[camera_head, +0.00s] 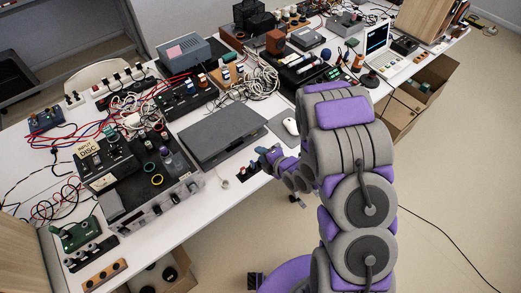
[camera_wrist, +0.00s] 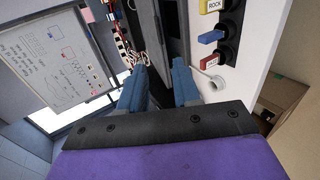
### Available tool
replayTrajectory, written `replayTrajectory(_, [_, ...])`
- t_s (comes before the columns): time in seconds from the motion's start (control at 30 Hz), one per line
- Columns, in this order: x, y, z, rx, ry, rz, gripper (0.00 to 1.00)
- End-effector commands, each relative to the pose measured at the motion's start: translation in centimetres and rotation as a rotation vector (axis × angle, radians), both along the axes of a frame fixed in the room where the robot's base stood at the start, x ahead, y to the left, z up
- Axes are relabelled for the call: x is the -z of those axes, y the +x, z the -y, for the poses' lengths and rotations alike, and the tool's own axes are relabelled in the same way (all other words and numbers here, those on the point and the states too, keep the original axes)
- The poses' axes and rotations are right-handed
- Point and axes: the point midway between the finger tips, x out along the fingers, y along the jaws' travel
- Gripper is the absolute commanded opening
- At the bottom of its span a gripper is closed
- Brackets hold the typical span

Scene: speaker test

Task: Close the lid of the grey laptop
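A dark grey laptop (camera_head: 215,128) lies on the white table in the head view. Its lid looks flat or nearly flat over its base; any small gap is too small to tell. My gripper (camera_head: 266,156) is at the laptop's near right corner, and I cannot tell whether it touches. In the wrist view my gripper's blue fingers (camera_wrist: 160,92) stand apart with nothing held between them. A dark grey slab, apparently the laptop (camera_wrist: 173,35), shows just beyond the fingers.
A control box (camera_head: 150,190) stands left of the laptop. A mouse (camera_head: 291,127) lies to its right. A small switch panel (camera_head: 246,172) is at the table's front edge, close to my gripper. Another laptop (camera_head: 379,42) stands open at the far right. Cables crowd the back.

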Motion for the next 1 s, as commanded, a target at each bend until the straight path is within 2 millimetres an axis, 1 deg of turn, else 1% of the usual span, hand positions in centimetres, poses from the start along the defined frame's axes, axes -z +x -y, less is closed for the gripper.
replayTrajectory(0.03, [-0.4, -0.1, 0.1, 0.004, 0.003, -0.001, 0.32])
replayTrajectory(0.1, [-0.4, -0.2, 0.2, 0.003, 0.001, 0.003, 0.32])
replayTrajectory(0.47, [-0.4, -0.3, 0.3, 0.002, 0.000, 0.006, 0.32])
replayTrajectory(0.5, [-0.4, -0.3, 0.3, 0.002, 0.000, 0.006, 0.31])
replayTrajectory(0.57, [-0.3, -0.2, 0.3, 0.003, 0.000, 0.004, 0.25])
replayTrajectory(0.67, [0.0, 0.4, 0.6, 0.015, -0.011, -0.016, 0.16])
replayTrajectory(0.77, [1.0, 2.1, 1.2, 0.049, -0.039, -0.080, 0.06])
replayTrajectory(0.83, [2.0, 4.0, 1.7, 0.094, -0.067, -0.144, 0.00])
replayTrajectory(0.93, [3.3, 7.0, 2.3, 0.184, -0.107, -0.251, 0.00])
replayTrajectory(1.0, [3.7, 9.1, 2.5, 0.259, -0.127, -0.315, 0.00])
